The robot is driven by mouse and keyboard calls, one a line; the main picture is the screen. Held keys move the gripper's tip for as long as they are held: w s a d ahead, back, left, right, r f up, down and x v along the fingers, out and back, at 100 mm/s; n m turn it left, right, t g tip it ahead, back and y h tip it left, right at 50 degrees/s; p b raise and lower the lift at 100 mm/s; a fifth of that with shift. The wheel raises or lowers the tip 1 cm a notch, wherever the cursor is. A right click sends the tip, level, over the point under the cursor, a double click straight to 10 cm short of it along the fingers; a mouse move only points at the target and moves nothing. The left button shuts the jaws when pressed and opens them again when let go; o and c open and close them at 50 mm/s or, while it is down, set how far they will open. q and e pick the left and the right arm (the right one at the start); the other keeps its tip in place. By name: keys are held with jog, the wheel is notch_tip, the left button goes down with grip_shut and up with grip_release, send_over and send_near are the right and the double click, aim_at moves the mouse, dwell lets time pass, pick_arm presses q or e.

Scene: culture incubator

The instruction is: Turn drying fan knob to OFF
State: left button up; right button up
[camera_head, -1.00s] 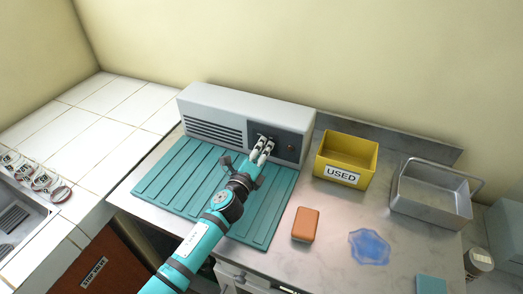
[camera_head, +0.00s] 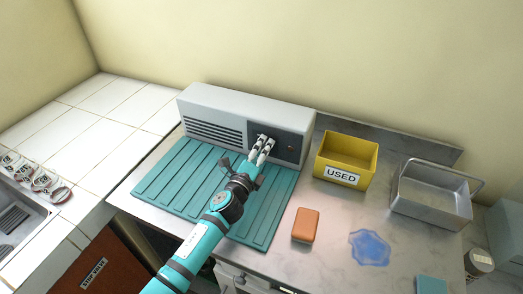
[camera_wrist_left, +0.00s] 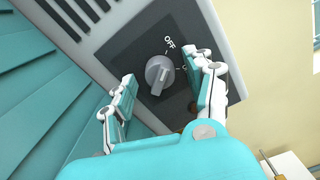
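The drying fan is a long light-grey box (camera_head: 222,103) with a slatted vent and a dark control panel (camera_head: 290,136) at its right end. In the left wrist view the grey round knob (camera_wrist_left: 160,72) sits on the dark panel (camera_wrist_left: 128,50). Its raised grip runs from upper right to lower left. The "OFF" label (camera_wrist_left: 169,41) is above it, and another label to its right is partly covered by a finger. My left gripper (camera_head: 264,139) is in front of the panel. In the left wrist view its fingers (camera_wrist_left: 160,80) stand apart on either side of the knob, not visibly touching it.
A teal ribbed mat (camera_head: 165,187) lies under my left arm. An orange block (camera_head: 306,225), a blue puddle-like patch (camera_head: 370,247), a yellow "USED" bin (camera_head: 340,177) and a metal basket (camera_head: 425,205) are to the right. A sink (camera_head: 15,215) is at far left.

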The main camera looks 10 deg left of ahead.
pick_arm(q)
jog(key=shift+s, duration=0.1)
jog(key=s, duration=0.4)
jog(key=s+a, duration=0.1)
jog(key=s, duration=0.2)
jog(key=s+a, duration=0.1)
jog(key=s, duration=0.3)
jog(key=shift+s+a, duration=0.15)
jog(key=shift+s, duration=0.15)
